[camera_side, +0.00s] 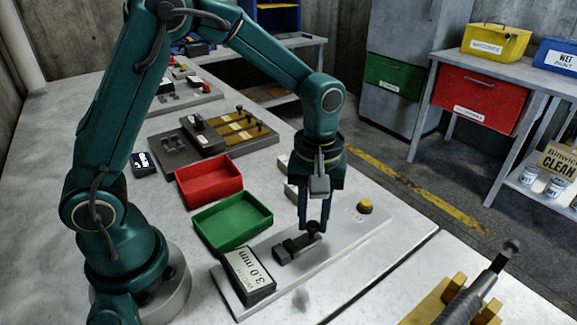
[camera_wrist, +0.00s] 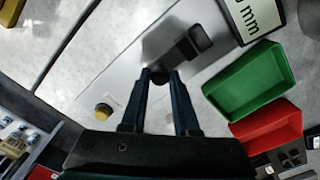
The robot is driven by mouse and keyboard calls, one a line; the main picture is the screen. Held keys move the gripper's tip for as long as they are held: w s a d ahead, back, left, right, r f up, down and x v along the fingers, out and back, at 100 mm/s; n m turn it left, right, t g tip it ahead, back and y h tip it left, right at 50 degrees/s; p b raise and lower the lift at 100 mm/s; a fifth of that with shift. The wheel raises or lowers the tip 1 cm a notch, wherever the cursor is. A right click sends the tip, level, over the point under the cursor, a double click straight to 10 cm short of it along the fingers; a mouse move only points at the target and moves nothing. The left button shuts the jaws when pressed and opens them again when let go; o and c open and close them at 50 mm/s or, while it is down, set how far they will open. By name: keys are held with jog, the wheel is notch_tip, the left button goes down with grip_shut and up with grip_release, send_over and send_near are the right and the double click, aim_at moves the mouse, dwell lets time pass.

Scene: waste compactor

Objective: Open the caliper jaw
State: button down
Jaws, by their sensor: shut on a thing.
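The caliper (camera_side: 292,249) is a small dark grey block with a jaw and a round black knob (camera_side: 313,227), set on a light grey plate. It also shows in the wrist view (camera_wrist: 180,50). My gripper (camera_side: 313,228) points down over the plate, with its fingertips at the knob. In the wrist view the two fingers (camera_wrist: 160,77) stand on either side of the dark knob and are shut on it. The fingers hide part of the knob. A display block reading 3.0 mm (camera_side: 248,275) stands at the plate's near left end.
A yellow button (camera_side: 365,206) sits on the plate to the right of my gripper. A green tray (camera_side: 232,221) and a red tray (camera_side: 209,181) lie behind and left, both empty. A dark tool on yellow supports (camera_side: 465,300) is at the front right.

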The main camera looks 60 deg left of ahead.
jog(key=shift+w, duration=2.2)
jog(key=c, duration=0.7)
grip_release()
jog(key=shift+o, duration=0.2)
jog(key=shift+r, duration=2.6)
